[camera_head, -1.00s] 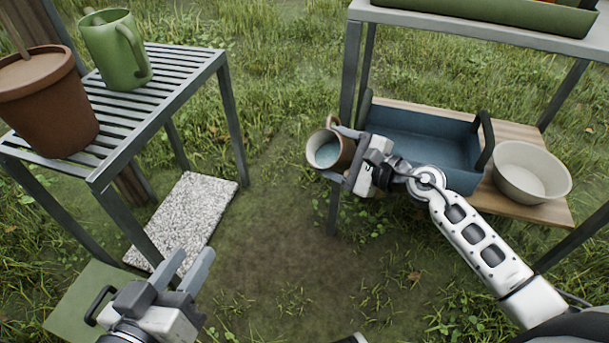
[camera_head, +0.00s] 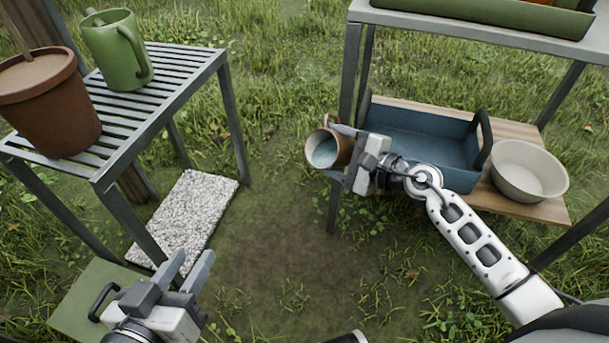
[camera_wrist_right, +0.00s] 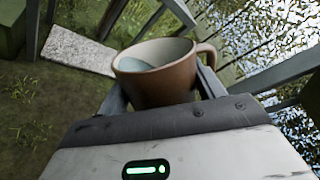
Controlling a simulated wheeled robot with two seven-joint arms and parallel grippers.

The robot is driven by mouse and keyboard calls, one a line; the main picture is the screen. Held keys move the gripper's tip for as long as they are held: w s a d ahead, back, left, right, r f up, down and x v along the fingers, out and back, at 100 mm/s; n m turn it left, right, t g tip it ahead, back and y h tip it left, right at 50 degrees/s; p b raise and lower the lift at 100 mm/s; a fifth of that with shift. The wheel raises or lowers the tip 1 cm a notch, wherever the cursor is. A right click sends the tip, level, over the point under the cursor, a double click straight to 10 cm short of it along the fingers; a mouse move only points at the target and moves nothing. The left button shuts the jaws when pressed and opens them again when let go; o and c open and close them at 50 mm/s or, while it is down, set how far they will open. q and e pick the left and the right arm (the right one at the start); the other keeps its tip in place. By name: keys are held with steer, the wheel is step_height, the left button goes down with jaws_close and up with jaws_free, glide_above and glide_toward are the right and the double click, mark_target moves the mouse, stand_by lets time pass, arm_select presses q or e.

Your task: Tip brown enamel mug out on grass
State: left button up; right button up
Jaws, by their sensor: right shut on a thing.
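The brown enamel mug (camera_head: 343,150) is held in the air left of the blue tray, over grass and bare soil. Its mouth faces left and toward me in the head view, showing a pale blue inside. My right gripper (camera_head: 350,154) is shut on the mug's body. In the right wrist view the mug (camera_wrist_right: 165,80) sits between the fingers (camera_wrist_right: 163,90), its handle to the right; something pale blue shows inside, and I cannot tell if it is liquid. My left gripper (camera_head: 190,272) is open and empty at the lower left, above the ground. The grass (camera_head: 290,60) surrounds the patch of soil.
A slatted table (camera_head: 150,115) at left holds a green watering jug (camera_head: 115,50) and a terracotta pot (camera_head: 48,105). A shelf at right holds a blue tray (camera_head: 425,140) and a cream bowl (camera_head: 528,170). A speckled slab (camera_head: 190,220) lies on the ground. The middle ground is clear.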

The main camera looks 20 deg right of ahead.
arm_select(q)
steer(key=shift+s+a+f+m+p, duration=0.1)
steer(key=shift+s+a+m+p, duration=0.15)
steer(key=shift+p, duration=0.35)
arm_select(e)
steer(key=shift+a+r+n, duration=0.1)
steer(key=shift+r+n, duration=0.3)
steer(key=shift+n, duration=0.2)
arm_select(q)
steer(key=shift+w+f+g, duration=0.1)
steer(key=shift+f+g, duration=0.05)
steer(key=shift+g, duration=0.15)
steer(key=shift+f, duration=0.3)
arm_select(e)
steer(key=shift+s+r, duration=0.1)
arm_select(q)
steer(key=shift+w+a+r+y+p, duration=0.1)
steer(key=shift+w+r+y+p, duration=0.1)
steer(key=shift+y+p, duration=0.3)
arm_select(e)
steer(key=shift+a+r+n+h, duration=0.15)
steer(key=shift+n+h, duration=0.15)
steer(key=shift+n, duration=0.2)
arm_select(q)
steer(key=shift+f, duration=0.2)
